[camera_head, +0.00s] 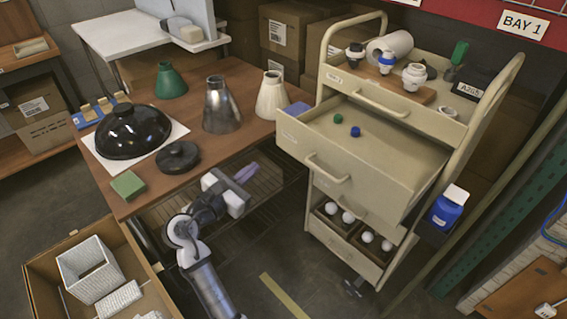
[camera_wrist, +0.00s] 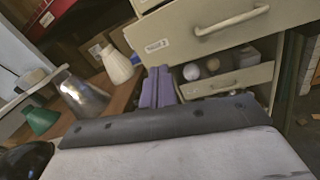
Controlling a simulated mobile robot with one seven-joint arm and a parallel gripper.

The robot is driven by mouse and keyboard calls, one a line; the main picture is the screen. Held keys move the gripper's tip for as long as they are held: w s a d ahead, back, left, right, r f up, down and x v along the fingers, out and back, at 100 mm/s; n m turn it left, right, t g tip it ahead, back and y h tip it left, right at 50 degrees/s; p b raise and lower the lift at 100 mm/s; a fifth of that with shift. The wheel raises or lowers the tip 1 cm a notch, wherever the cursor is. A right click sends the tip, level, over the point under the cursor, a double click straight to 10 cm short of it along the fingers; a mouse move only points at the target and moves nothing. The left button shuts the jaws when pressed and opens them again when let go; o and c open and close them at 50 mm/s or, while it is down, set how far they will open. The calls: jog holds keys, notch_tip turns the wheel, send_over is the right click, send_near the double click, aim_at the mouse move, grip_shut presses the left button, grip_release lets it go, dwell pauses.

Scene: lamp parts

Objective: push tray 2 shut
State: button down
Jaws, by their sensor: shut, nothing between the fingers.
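The tan cart has a wide drawer, second from the top and apparently tray 2 (camera_head: 327,168), pulled far out to the left.
A lower drawer (camera_wrist: 228,82) holds round white bulbs. The upper drawer (camera_head: 375,100) is shut. The wooden table (camera_head: 205,150) at left carries lamp shades, a black dome and a green block (camera_head: 128,185). A cardboard box (camera_head: 48,277) stands front left.

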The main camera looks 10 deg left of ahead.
jog(key=s+d+f+g+h, duration=0.1)
jog(key=s+d+f+h, duration=0.1)
jog(key=p, duration=0.2)
send_near(308, 151)
jog(key=shift+n, duration=0.4)
jog(key=x, duration=0.7)
jog(key=shift+f, duration=0.1)
jog(key=shift+w+d+p, duration=0.2)
jog(key=shift+w+p, duration=0.05)
jog(key=shift+p, duration=0.15)
jog(key=p+x, duration=0.3)
jog(key=x, duration=1.6)
jog(key=shift+d+f, duration=0.1)
jog(key=shift+d, duration=0.25)
jog(key=shift+w+r, duration=0.1)
jog(key=shift+r, duration=0.2)
